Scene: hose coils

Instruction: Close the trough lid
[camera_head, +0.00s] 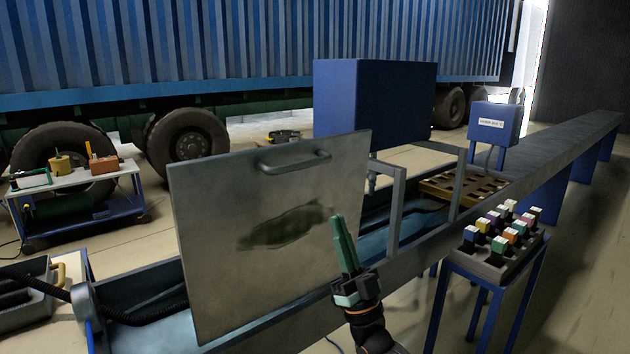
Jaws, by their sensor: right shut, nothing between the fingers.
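The trough lid (250,215) is a large grey metal panel with a dark green smudge on its face and a bar handle (293,162) near its top edge. It stands raised, almost upright, on the trough (140,310), whose blue inside shows to the left of and behind it. My right gripper (339,222) is shut and empty, pointing up in front of the lid's lower right edge. Its fingertips overlap the lid's edge in the picture; I cannot tell whether they touch it. My left gripper is not in view.
A blue box (375,100) stands behind the lid, beside grey posts. A blue-legged stand (480,272) with several coloured blocks is at the right. A black hose (150,308) lies in the trough's left end. A tool cart (75,185) stands at the far left.

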